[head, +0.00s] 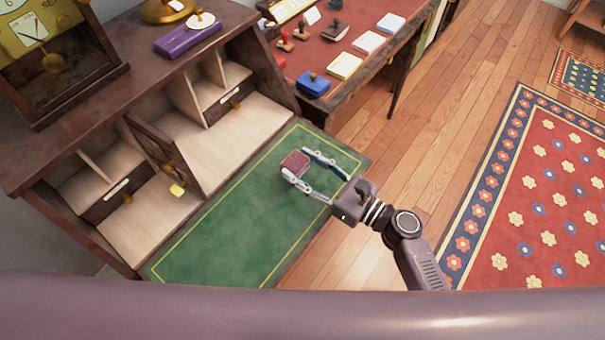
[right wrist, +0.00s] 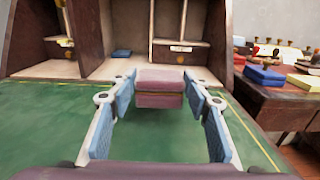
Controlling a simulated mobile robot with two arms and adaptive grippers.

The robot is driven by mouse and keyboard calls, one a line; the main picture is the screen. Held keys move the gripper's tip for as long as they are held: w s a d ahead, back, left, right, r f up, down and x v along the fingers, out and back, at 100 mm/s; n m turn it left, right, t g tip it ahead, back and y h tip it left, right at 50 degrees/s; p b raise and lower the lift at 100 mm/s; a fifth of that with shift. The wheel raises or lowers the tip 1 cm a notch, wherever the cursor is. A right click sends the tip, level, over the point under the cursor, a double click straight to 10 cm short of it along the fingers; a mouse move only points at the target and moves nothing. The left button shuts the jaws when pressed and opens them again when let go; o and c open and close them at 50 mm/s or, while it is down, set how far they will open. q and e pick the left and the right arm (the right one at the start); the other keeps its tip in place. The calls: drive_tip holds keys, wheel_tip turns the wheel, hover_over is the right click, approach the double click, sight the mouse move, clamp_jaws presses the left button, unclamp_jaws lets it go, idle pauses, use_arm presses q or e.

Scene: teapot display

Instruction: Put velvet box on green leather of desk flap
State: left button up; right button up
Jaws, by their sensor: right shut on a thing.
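The velvet box (head: 295,162) is small and dark red. My right gripper (head: 302,164) is shut on it, with a finger on either side. In the right wrist view the velvet box (right wrist: 160,86) sits between the fingertips of the right gripper (right wrist: 160,92). The box is over the green leather (head: 235,225) of the lowered desk flap, towards its right end. I cannot tell whether its underside touches the leather. The green leather also shows in the right wrist view (right wrist: 50,115). My left gripper is not in view.
Behind the flap is the desk's open interior with pigeonholes and a small open door (head: 160,150). A side table (head: 350,30) with stamps and coloured pads stands beyond. The flap's left part is clear.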

sight(303, 174)
wheel_tip(303, 174, down, 3)
drive_tip(key=shift+f+b, duration=0.2)
drive_tip(key=shift+b, duration=0.1)
drive_tip(key=shift+f, duration=0.1)
drive_tip(key=o, duration=1.3)
drive_tip(key=v, duration=1.2)
